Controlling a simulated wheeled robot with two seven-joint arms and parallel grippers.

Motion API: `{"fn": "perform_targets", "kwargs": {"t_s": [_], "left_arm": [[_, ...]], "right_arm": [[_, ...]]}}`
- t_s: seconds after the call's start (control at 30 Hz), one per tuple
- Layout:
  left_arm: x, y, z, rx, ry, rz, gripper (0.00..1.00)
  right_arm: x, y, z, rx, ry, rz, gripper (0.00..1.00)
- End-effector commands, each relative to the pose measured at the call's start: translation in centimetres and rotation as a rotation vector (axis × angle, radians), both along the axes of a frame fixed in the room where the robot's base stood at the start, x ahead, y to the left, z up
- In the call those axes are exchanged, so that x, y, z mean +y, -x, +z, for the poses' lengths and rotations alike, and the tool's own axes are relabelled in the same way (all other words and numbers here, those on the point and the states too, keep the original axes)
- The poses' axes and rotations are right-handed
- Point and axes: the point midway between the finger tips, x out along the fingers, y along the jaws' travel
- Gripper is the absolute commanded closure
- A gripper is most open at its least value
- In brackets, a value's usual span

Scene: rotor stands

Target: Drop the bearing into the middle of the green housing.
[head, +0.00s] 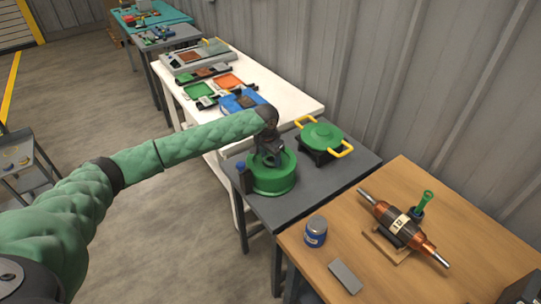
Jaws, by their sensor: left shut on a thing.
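The green housing (272,186) is a round green drum on the grey table, in the middle of the head view. My left gripper (266,157) reaches in from the left and points down over the housing's top. It is shut on a small dark thing, which I take to be the bearing; the fingers and wrist hide most of it. The gripper also covers much of the housing's opening, so I cannot tell how far the bearing is above or inside it. My right gripper is not in view.
A green round cover with yellow handles (322,134) sits on a dark stand behind the housing. A wooden table (451,215) at right holds a copper rotor (396,222), a blue can (316,231) and a grey block (345,277). A white table (293,99) with trays stands behind.

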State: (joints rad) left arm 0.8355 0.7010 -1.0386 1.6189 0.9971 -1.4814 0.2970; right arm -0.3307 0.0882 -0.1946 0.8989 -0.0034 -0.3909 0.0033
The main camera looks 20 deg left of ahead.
Motion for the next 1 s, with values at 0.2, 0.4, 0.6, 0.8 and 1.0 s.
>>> {"fn": "perform_targets", "kwargs": {"t_s": [0.2, 0.4, 0.6, 0.8, 1.0], "left_arm": [[0.0, 0.1, -0.5, 0.004, -0.002, 0.000, 0.37], [0.0, 0.2, -0.7, 0.004, -0.002, 0.000, 0.27], [0.0, 0.1, 0.4, 0.002, -0.003, -0.002, 0.23], [0.2, 0.4, 3.8, 0.000, -0.001, -0.001, 0.23], [0.4, 0.8, 7.9, -0.001, -0.001, -0.001, 0.23]], "right_arm": [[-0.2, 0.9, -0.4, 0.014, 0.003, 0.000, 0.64], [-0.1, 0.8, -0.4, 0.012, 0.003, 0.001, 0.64], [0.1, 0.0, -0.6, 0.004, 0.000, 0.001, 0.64], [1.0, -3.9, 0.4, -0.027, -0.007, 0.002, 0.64], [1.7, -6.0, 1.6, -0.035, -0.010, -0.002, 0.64]]}}
